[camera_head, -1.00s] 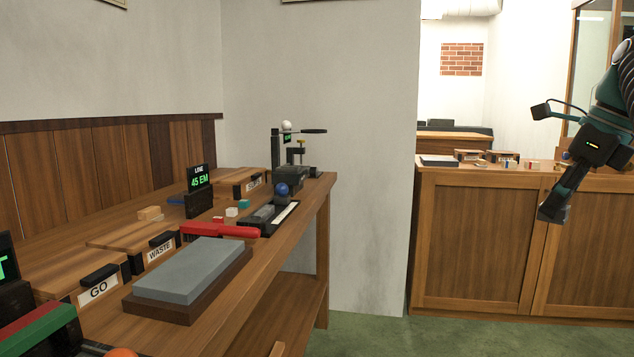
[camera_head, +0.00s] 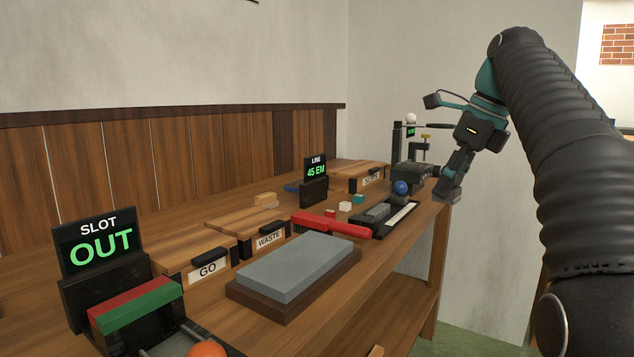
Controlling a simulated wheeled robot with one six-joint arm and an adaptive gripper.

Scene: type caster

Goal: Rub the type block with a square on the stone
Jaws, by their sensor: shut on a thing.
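The stone (camera_head: 300,262) is a flat grey slab on a dark wooden base, near the front edge of the bench. My gripper (camera_head: 449,193) is at the far right end of the bench, by its front corner, well to the right of the stone and apart from it. It points down and is shut on a small greyish thing at its fingertips. That thing is too small and too covered by the fingers to show any square mark, so I cannot tell whether it is the type block.
Small red (camera_head: 330,213), white (camera_head: 345,206) and teal (camera_head: 358,199) blocks lie behind a red tool (camera_head: 335,225). GO (camera_head: 207,268) and WASTE (camera_head: 268,239) boxes stand behind the stone. A SLOT OUT display (camera_head: 98,245) is at left. A dark tray with a blue ball (camera_head: 401,187) is nearby.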

